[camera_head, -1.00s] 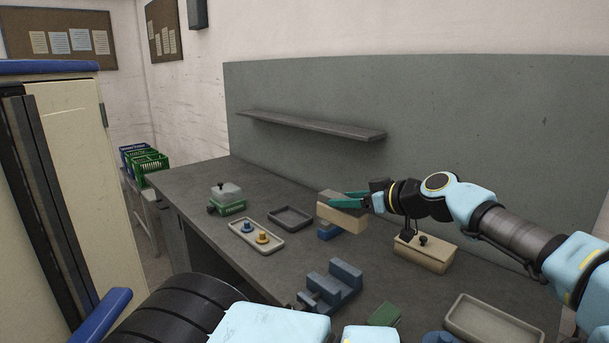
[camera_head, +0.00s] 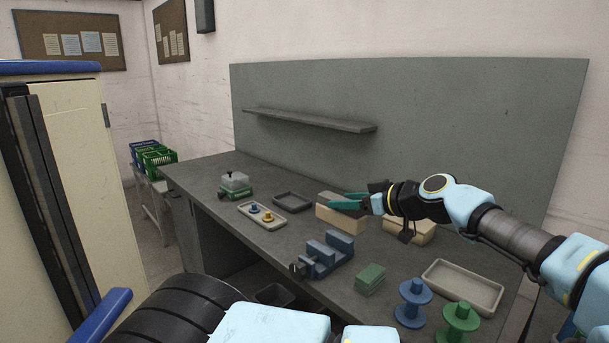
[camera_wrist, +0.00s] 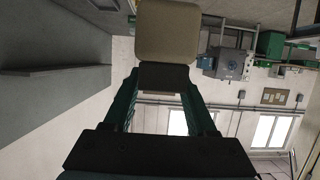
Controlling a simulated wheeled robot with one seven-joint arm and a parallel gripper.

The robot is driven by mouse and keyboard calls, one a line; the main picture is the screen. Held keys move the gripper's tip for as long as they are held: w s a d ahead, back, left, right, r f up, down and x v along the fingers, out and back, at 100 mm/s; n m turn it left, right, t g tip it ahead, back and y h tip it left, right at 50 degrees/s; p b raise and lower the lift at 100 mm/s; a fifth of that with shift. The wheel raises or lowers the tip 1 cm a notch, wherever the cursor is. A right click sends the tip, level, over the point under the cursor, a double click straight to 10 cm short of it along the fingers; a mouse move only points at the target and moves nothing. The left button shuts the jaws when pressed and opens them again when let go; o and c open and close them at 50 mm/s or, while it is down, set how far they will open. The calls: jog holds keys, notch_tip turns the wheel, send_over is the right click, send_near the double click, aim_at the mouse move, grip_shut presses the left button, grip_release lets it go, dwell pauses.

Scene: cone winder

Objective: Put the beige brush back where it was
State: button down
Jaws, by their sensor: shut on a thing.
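The beige brush (camera_head: 337,219) is a pale block with a greyish top, held above the grey bench (camera_head: 205,175) in the head view. My gripper (camera_head: 345,202), with teal fingers, is shut on it. In the wrist view the brush (camera_wrist: 168,32) shows as a beige slab beyond the fingertips of my gripper (camera_wrist: 163,72). Whether its underside touches anything cannot be told. The brush and my arm hide part of the bench behind them.
A blue vise-like block (camera_head: 326,256), green pads (camera_head: 370,279), a blue spool (camera_head: 413,303), a green spool (camera_head: 459,322) and a pale tray (camera_head: 430,268) stand near the front. A beige box (camera_head: 420,235) is behind my wrist. A dark tray (camera_head: 291,202) lies left of the brush.

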jog(key=w+a+f+n+g+y, duration=0.2)
jog(key=a+f, duration=1.8)
jog(key=f, duration=0.3)
notch_tip(320, 180, down, 10)
jog(key=r+b, duration=0.1)
jog(key=b, duration=0.9)
jog(key=w+a+m+t+h, duration=0.1)
jog(key=a+m+t+h, duration=0.2)
jog(key=a, duration=0.2)
jog(key=s+d+f+m+t+h, duration=0.2)
jog(key=s+d+f+m+h, duration=0.2)
jog(key=m+h, duration=0.3)
jog(key=shift+s+d+m+t+h, duration=0.4)
jog(key=shift+s+d+h, duration=0.4)
jog(key=shift+s, duration=0.1)
jog(key=shift+a, duration=0.1)
